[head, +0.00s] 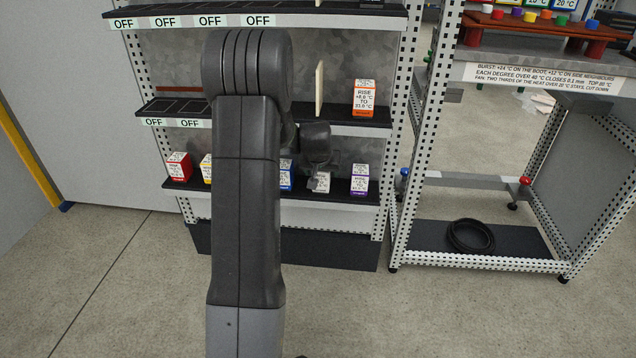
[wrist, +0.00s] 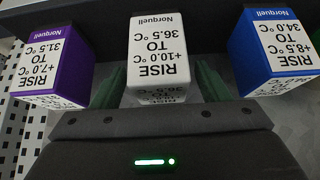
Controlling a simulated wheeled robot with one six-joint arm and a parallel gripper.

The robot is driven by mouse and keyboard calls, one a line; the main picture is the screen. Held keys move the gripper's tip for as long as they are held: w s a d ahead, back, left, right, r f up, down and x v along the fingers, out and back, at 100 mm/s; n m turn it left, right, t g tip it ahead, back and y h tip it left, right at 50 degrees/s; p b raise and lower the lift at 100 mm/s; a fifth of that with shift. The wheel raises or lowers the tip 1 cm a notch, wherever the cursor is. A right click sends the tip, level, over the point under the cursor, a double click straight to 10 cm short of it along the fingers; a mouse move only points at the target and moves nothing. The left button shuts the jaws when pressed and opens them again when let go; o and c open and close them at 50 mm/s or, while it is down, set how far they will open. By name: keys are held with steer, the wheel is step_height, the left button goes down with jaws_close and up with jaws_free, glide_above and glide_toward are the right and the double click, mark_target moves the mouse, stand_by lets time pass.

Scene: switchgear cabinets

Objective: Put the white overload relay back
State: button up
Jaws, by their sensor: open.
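The white overload relay (head: 321,183) stands upright on the lower shelf of the cabinet rack, right of the blue relay and left of the purple one. In the wrist view the white relay (wrist: 159,50) appears upside down, its label reading RISE +10.0 °C TO 36.5 °C. My gripper (wrist: 160,86) is open, with one green finger on each side of the white relay and a small gap showing at both sides. In the head view my gripper (head: 318,167) is at the lower shelf, partly hidden by my arm and partly covering the relay's top.
The blue relay (wrist: 274,50) and purple relay (wrist: 60,68) stand close on either side. Red (head: 179,167) and yellow (head: 206,168) relays are further left. An orange relay (head: 364,98) stands on the middle shelf, right of an upright pale panel (head: 319,88). The middle shelf lies above my gripper.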

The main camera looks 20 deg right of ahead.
steer(key=p+v, duration=0.1)
steer(key=v, duration=0.3)
steer(key=shift+r, duration=0.35)
steer(key=s+a, duration=0.6)
steer(key=s, duration=0.4)
steer(key=shift+f+p, duration=0.35)
steer(key=shift+p, duration=0.05)
steer(key=shift+a, duration=0.1)
steer(key=w+d+f+b, duration=0.1)
steer(key=w+d, duration=0.1)
steer(key=w, duration=0.2)
steer(key=w+d+f+b, duration=0.1)
steer(key=w+d+f, duration=0.1)
steer(key=w+d, duration=0.1)
steer(key=w+d+f, duration=0.1)
steer(key=w+d, duration=0.1)
steer(key=w, duration=0.3)
steer(key=shift+w+d+f+b, duration=0.25)
steer(key=shift+d+b, duration=0.05)
steer(key=shift+b, duration=0.1)
steer(key=shift+r, duration=0.1)
